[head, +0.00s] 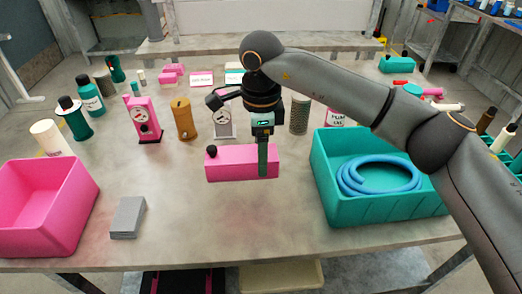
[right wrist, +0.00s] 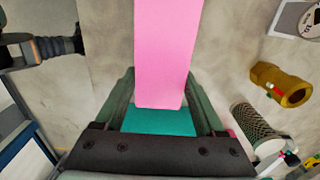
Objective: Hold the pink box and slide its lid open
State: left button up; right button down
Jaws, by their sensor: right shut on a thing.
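The pink box (head: 232,165) is long and low, near the middle of the table, with its long side toward me. A small black knob (head: 211,151) shows at its left end. My right gripper (head: 263,160) points down near the box's right end and is shut on it, one finger in front of the near side. In the right wrist view the box (right wrist: 163,55) runs up between the two fingers, its end close to the palm. I cannot tell whether the lid has shifted or whether the box touches the table. My left gripper is in neither view.
A teal crate (head: 390,208) with a coiled blue hose (head: 380,177) stands right of the box, a pink bin (head: 45,245) at left. A grey block (head: 128,217) lies nearby. Bottles and pumps stand behind. The table in front of the box is clear.

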jog(key=shift+f+b, duration=0.75)
jog(key=shift+f, duration=0.45)
jog(key=shift+f+b, duration=0.55)
jog(key=shift+f, duration=0.3)
jog(key=shift+f+b, duration=0.35)
jog(key=shift+f, duration=0.15)
jog(key=shift+f+b, duration=1.1)
jog(key=shift+f, duration=0.9)
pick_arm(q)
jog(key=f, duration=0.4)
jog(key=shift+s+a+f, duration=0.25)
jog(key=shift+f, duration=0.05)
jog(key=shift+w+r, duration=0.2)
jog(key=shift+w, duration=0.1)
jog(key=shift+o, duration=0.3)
